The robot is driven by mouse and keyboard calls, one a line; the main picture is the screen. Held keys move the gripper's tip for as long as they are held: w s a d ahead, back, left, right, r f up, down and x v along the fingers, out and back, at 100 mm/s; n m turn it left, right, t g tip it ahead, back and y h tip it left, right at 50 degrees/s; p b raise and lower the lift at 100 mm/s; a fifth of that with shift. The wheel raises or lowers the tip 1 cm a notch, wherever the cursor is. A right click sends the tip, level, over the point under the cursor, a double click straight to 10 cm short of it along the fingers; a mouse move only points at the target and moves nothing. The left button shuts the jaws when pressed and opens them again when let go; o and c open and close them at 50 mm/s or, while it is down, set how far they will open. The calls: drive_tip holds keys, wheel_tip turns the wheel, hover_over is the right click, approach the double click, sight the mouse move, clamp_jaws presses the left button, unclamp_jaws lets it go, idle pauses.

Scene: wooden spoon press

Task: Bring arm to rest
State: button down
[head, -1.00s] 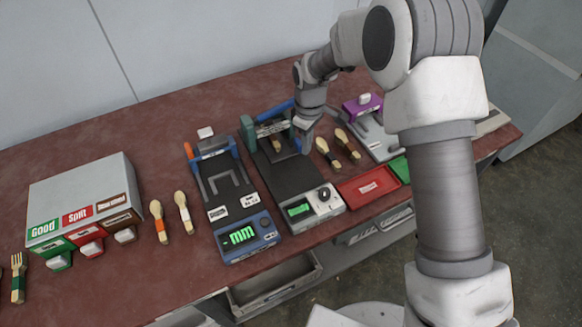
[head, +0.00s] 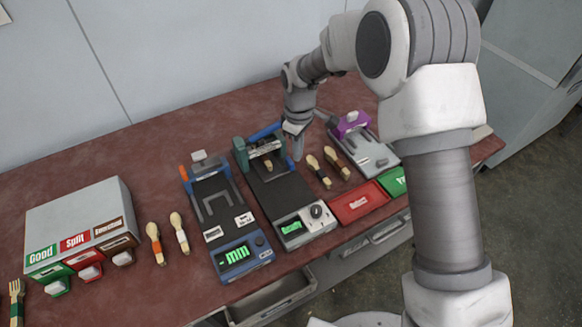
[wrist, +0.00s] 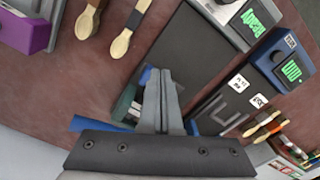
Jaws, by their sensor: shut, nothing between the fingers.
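My gripper (head: 297,150) is above the far end of the dark press (head: 280,188), beside its green and blue clamp. In the wrist view my gripper (wrist: 163,80) has its fingers together with nothing between them. A wooden spoon (head: 268,165) lies at the press clamp, partly hidden. Two wooden spoons with dark bands, one at the left (head: 318,172) and one at the right (head: 338,162), lie to the right of the press, and both also show in the wrist view.
A blue measuring device (head: 225,215) stands left of the press. Farther left are two spoons (head: 155,243) and a box (head: 80,222) marked Good, Split and a third unreadable word. A purple-topped device (head: 360,140) stands right, with red (head: 360,202) and green (head: 395,182) trays in front.

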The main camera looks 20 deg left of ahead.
drive_tip(key=s+d+r+m+t, duration=0.35)
drive_tip(key=d+r+m, duration=0.35)
drive_tip(key=d+r, duration=1.3)
drive_tip(key=s+d+r+m+t, duration=0.1)
drive_tip(key=s+d+r+m, duration=0.2)
drive_tip(key=s+d, duration=0.3)
drive_tip(key=s+d+r+m+t, duration=0.1)
drive_tip(key=s+d+r+m, duration=0.2)
drive_tip(key=s, duration=0.9)
drive_tip(key=shift+d+m, duration=1.3)
drive_tip(key=shift+d, duration=0.3)
